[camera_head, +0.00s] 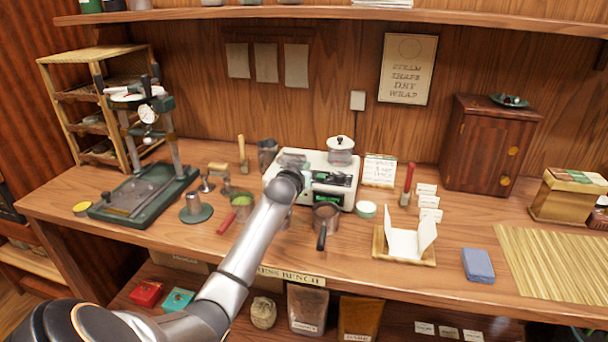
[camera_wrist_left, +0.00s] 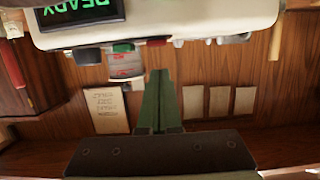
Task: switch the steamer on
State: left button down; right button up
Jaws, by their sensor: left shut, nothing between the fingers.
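The steamer (camera_head: 345,162) is a white box on the bench with a dark front and green lit parts. In the left wrist view the steamer (camera_wrist_left: 200,22) is upside down at the top, its display (camera_wrist_left: 80,12) showing green "READY". A green button (camera_wrist_left: 123,47) and a red button (camera_wrist_left: 157,42) show at its edge. My left gripper (camera_head: 291,160) is at the steamer's left part in the head view. In the wrist view its fingers (camera_wrist_left: 158,74) are shut and empty, their tips just below the red button in the picture; contact cannot be told.
A lidded pot (camera_head: 341,151) is at the steamer's back right. A dark-handled metal cup (camera_head: 326,215) stands in front. A green press (camera_head: 145,190) is at left. A folded-paper tray (camera_head: 404,243) and a wooden cabinet (camera_head: 488,142) are at right.

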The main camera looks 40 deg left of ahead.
pick_arm(q)
jog(key=shift+f, duration=1)
jog(key=shift+s+f, duration=0.15)
jog(key=shift+f, duration=0.35)
jog(key=shift+r+p, duration=0.45)
jog(key=shift+p, duration=0.15)
jog(key=r+p+v, duration=0.1)
jog(key=p+v, duration=0.2)
jog(key=v, duration=0.8)
jog(key=shift+r, duration=0.35)
